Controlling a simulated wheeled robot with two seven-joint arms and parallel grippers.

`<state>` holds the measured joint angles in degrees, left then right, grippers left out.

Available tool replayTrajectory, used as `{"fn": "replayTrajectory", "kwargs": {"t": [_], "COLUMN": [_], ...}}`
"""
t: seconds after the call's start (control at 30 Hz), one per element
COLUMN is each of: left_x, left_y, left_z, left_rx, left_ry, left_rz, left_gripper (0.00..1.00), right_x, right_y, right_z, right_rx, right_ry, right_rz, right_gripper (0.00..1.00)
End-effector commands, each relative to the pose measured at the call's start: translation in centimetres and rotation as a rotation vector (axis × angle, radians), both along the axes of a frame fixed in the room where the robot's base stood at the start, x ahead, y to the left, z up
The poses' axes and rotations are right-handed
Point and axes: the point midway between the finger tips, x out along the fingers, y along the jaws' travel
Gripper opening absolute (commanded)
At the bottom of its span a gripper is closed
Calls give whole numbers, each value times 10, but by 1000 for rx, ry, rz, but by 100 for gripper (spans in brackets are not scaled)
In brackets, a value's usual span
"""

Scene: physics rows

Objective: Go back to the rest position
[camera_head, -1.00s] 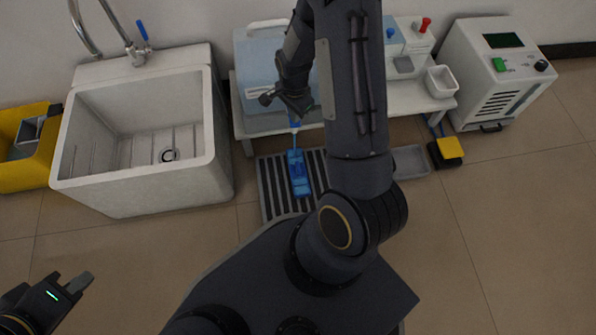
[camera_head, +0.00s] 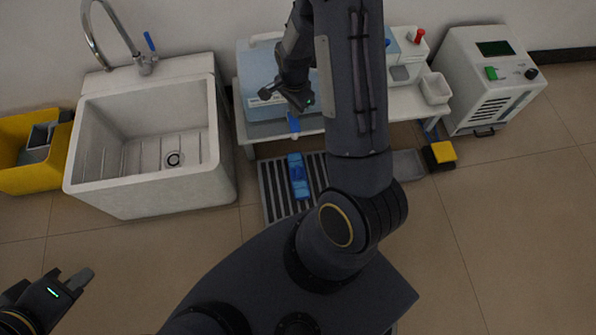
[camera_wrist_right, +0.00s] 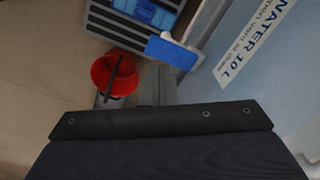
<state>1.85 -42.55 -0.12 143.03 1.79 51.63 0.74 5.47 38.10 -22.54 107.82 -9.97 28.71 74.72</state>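My right gripper (camera_head: 300,109) is in front of the light blue water container (camera_head: 257,92), above the low table's front edge. In the right wrist view its grey fingers (camera_wrist_right: 160,86) lie together, with nothing seen between them. A blue flap-like part (camera_wrist_right: 174,51) shows just beyond them; it also shows at the table edge in the head view (camera_head: 293,122). My left gripper (camera_head: 80,281) is at the lower left, over bare floor. Its grey fingers look together and empty. My right arm hides the middle of the table.
A white sink (camera_head: 150,190) stands at the left, beside a yellow bin (camera_head: 22,178). A striped rack (camera_head: 272,190) with a blue object (camera_head: 298,177) lies below the table (camera_head: 425,107). A red bucket (camera_wrist_right: 112,72) shows in the wrist view. A white machine (camera_head: 490,80) stands right. Front floor is clear.

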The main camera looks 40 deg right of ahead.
Motion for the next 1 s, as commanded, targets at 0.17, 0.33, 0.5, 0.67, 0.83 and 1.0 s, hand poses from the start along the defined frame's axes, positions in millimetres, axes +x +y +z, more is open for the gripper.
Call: {"fn": "replayTrajectory", "kwargs": {"t": [0.17, 0.33, 0.5, 0.67, 0.83, 1.0], "left_x": [0, 0, 0, 0, 0, 0], "left_y": [0, 0, 0, 0, 0, 0], "left_z": [11, 10, 10, 10, 10, 10], "left_rx": [0, 0, 0, 0, 0, 0], "left_ry": [0, 0, 0, 0, 0, 0], "left_rz": [0, 0, 0, 0, 0, 0], "left_gripper": [0, 0, 0, 0, 0, 0], "right_x": [0, 0, 0, 0, -2, -22], "right_y": [0, 0, 0, 1, 12, 41], "right_z": [13, 11, 11, 13, 50, 125], "right_rx": [0, 0, 0, 2, 44, 115], "right_ry": [1, 1, 1, -3, -59, -191], "right_rz": [0, 0, 0, 4, 90, 322], "right_gripper": [0, 0, 0, 0, 0, 0]}}
